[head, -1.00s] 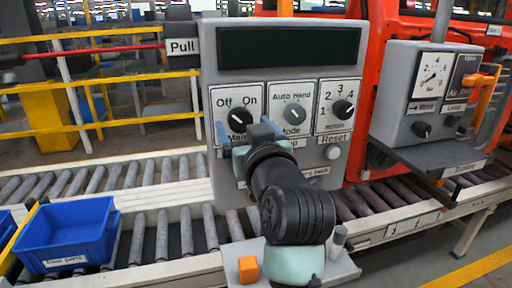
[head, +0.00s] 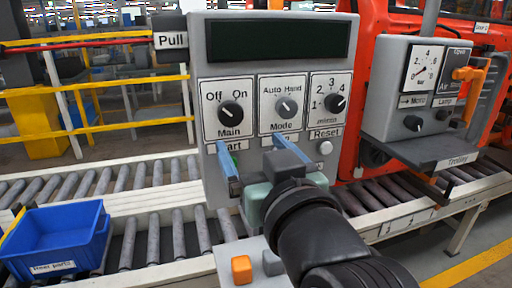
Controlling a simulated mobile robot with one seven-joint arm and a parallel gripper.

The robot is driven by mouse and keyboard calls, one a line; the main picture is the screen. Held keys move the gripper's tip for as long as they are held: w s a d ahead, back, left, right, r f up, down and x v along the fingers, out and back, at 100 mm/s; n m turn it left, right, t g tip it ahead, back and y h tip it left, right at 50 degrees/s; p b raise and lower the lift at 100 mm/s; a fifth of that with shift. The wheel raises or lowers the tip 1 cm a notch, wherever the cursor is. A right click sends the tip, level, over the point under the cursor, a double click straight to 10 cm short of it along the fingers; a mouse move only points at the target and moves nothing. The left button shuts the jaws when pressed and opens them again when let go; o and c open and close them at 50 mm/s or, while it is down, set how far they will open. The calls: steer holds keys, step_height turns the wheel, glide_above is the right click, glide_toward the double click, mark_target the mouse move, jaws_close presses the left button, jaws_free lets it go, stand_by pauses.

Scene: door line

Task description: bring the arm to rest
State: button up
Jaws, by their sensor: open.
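My gripper (head: 258,160) is in the lower middle of the head view, in front of the grey control panel (head: 200,100). Its two blue fingers are spread apart with nothing between them. The fingers overlap the lower part of the panel, around the Start label, and hide part of the button row. I cannot tell whether they touch the panel. My arm reaches up from the bottom right of the picture.
The panel carries a Main knob (head: 230,114), a Mode knob (head: 286,108) and a Reset button (head: 325,147). A gauge box (head: 415,90) and Trolley shelf (head: 430,155) are at right. An orange block (head: 241,270) is below.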

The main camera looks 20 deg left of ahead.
steer(key=s+d+r+m+t+h+p, duration=0.1)
steer(key=s+d+r+m+t+h, duration=0.2)
steer(key=r, duration=0.8)
steer(key=s+d+r+m+t+h+p, duration=0.1)
steer(key=s+d+r+m+t+h, duration=0.3)
steer(key=s+d+r+t+h, duration=0.3)
step_height(320, 180, up, 4)
steer(key=shift+s+d+f+t, duration=0.15)
steer(key=shift+d+t, duration=0.55)
steer(key=shift+t, duration=0.4)
